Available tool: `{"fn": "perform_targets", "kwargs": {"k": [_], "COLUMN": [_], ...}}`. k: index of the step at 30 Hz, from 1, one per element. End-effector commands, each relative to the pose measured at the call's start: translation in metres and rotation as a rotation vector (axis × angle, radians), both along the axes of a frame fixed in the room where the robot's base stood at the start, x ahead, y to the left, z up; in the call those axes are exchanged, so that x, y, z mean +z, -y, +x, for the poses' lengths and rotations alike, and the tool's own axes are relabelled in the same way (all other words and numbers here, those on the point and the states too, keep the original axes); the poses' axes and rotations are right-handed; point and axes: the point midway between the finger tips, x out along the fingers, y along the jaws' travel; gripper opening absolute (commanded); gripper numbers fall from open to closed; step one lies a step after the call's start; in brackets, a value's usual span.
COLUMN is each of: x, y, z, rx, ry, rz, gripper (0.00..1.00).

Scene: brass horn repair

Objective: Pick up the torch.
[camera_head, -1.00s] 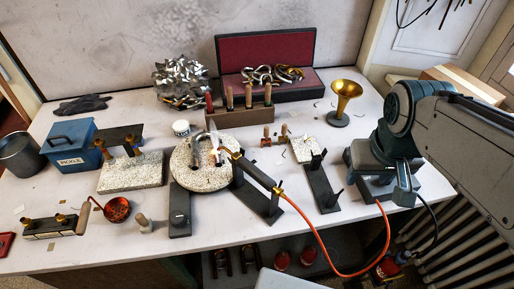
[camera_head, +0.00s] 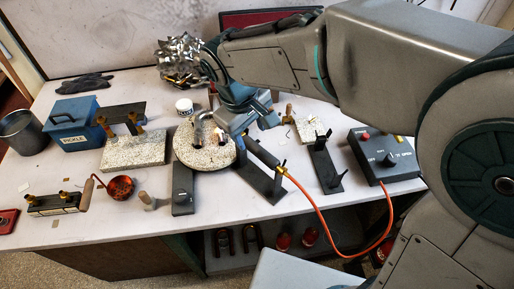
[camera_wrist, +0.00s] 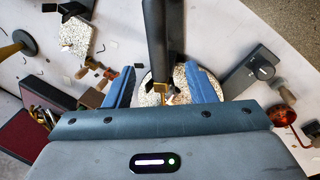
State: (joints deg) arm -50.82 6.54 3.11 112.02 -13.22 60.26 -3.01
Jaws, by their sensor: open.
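The torch (camera_head: 262,153) has a black handle, a brass front end and an orange hose at its rear. It lies tilted on a dark stand (camera_head: 262,188), its front end towards the round speckled block (camera_head: 188,158). My gripper (camera_head: 238,134) is open above the front part of the torch. In the wrist view the black handle (camera_wrist: 156,35) runs between the two blue fingers (camera_wrist: 160,76), with bare space on both sides. The brass end (camera_wrist: 163,88) shows between the fingers. In the head view my gripper hides the brass end.
A curved metal tube (camera_head: 197,128) stands on the round block close to my gripper. The orange hose (camera_head: 318,217) hangs past the table's front edge to a dark control box (camera_head: 384,157). Another dark stand (camera_head: 326,170) is right of the torch. Shiny metal scrap (camera_head: 180,62) lies behind.

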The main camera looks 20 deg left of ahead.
Motion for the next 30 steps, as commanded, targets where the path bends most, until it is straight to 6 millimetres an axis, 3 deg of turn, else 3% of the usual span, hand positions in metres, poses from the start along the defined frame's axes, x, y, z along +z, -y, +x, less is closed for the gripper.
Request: {"fn": "perform_targets", "kwargs": {"k": [3, 11, 19, 29, 30], "x": [-0.02, -0.04, -0.077, -0.086, -0.086], "y": [0.002, 0.004, 0.007, 0.008, 0.008], "z": [0.003, 0.008, 0.016, 0.018, 0.018], "rx": [-0.001, 0.0, 0.0, -0.001, -0.001], "ry": [-0.002, 0.0, -0.001, 0.001, 0.001], "rz": [-0.002, -0.001, -0.002, 0.001, 0.001], "gripper": [0.5, 0.5, 0.5, 0.5, 0.39]}}
